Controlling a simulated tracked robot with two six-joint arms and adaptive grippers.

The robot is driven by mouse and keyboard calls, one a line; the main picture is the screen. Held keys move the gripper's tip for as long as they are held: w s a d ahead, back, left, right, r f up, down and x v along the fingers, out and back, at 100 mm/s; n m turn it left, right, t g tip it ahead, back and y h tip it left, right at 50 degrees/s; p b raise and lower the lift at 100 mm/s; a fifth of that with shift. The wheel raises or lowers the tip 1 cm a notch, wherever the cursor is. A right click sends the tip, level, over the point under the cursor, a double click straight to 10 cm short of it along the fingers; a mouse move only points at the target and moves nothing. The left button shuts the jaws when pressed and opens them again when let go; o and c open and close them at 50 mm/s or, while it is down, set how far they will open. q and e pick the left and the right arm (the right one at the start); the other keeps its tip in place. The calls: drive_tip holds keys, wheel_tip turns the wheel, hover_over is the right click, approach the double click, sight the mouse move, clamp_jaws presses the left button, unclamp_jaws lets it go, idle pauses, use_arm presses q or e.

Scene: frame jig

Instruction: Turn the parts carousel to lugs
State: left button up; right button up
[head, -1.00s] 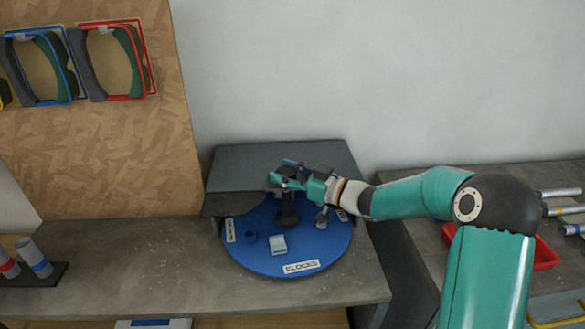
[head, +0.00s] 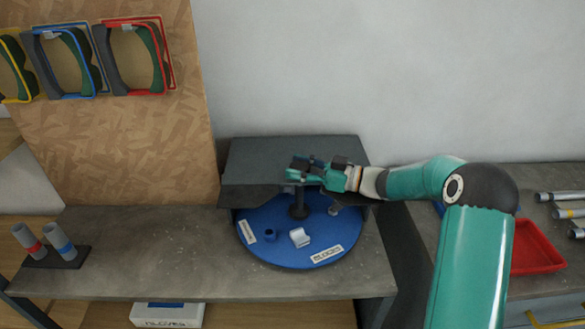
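The parts carousel is a round blue disc (head: 285,258) on the bench, its back part under a dark grey cover (head: 250,160). A white label reading BLOCKS (head: 327,254) sits at its front right. Another label (head: 247,231), too small to read, is at its left. A dark post (head: 298,205) stands near its middle. The disc carries a pale block (head: 300,237), a small blue ring-like part (head: 270,235) and a grey part (head: 334,209). My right gripper (head: 293,170) is at the post's top; its finger gap is unclear. My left gripper is out of view. No lugs label is readable.
A rack with two grey tubes (head: 52,252) stands on the bench's left. A red tray (head: 535,248) and several tubes lie on the right bench, across a gap. Coloured frames (head: 137,58) hang on the board. A white labelled box (head: 168,313) is below the bench.

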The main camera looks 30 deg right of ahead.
drive_tip(key=o, duration=0.4)
drive_tip(key=shift+w+d+r, duration=0.1)
drive_tip(key=shift+d+r, duration=0.05)
drive_tip(key=shift+o, duration=0.2)
drive_tip(key=v, duration=1.2)
